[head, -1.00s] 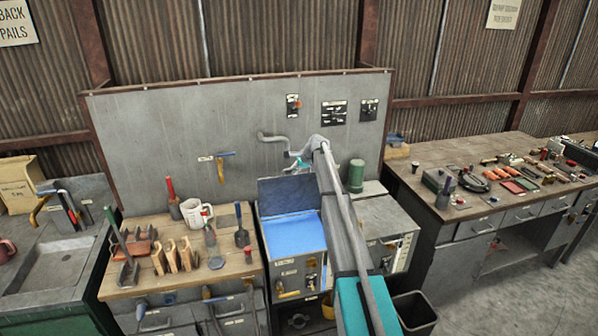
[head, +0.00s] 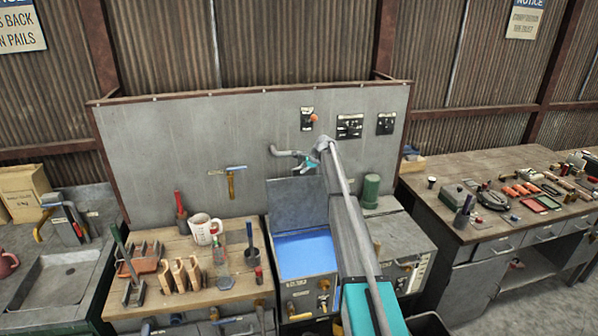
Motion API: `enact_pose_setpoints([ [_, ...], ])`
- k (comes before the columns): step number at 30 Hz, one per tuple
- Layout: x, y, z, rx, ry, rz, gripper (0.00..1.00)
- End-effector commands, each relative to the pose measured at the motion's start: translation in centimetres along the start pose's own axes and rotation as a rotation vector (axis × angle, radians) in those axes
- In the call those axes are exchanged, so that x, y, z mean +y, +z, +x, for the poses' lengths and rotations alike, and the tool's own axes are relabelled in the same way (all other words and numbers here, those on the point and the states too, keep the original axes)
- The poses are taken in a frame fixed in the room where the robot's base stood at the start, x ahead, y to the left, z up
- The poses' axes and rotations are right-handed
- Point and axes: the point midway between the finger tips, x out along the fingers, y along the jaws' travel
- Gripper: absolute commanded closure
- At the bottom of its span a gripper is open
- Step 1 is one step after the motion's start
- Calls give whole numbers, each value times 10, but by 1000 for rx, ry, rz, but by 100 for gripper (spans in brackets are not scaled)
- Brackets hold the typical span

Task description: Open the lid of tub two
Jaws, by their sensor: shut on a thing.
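An open metal tub (head: 306,284) with blue liquid (head: 306,254) inside stands in the middle of the head view. Its number is too small to read. Its grey lid (head: 297,203) stands raised, tilted back behind the opening. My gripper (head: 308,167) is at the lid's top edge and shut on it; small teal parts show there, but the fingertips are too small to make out. My arm crosses in front of the tub's right side and hides part of it. A second metal tub (head: 405,243) to the right has its top closed.
A wooden bench (head: 180,292) left of the tub holds a white mug (head: 202,229), brushes and racks. A green canister (head: 370,191) stands behind the right tub. A grey bent pipe (head: 284,152) shows near my wrist, before the upright panel (head: 170,150). A cluttered workbench (head: 445,195) is further right.

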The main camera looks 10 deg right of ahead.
Motion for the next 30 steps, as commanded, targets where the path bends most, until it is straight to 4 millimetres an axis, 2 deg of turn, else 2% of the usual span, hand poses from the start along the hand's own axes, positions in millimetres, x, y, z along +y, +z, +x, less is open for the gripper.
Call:
enact_pose_setpoints([
  [1, -2, -8, -2, 11, -3, 1, 100],
  [14, -3, 0, 2, 8, -1, -5, 100],
  [15, -3, 0, 2, 8, 0, -5, 77],
  [20, -3, 4, 4, 3, 1, -7, 49],
  [30, -3, 8, 6, -2, 3, -9, 49],
])
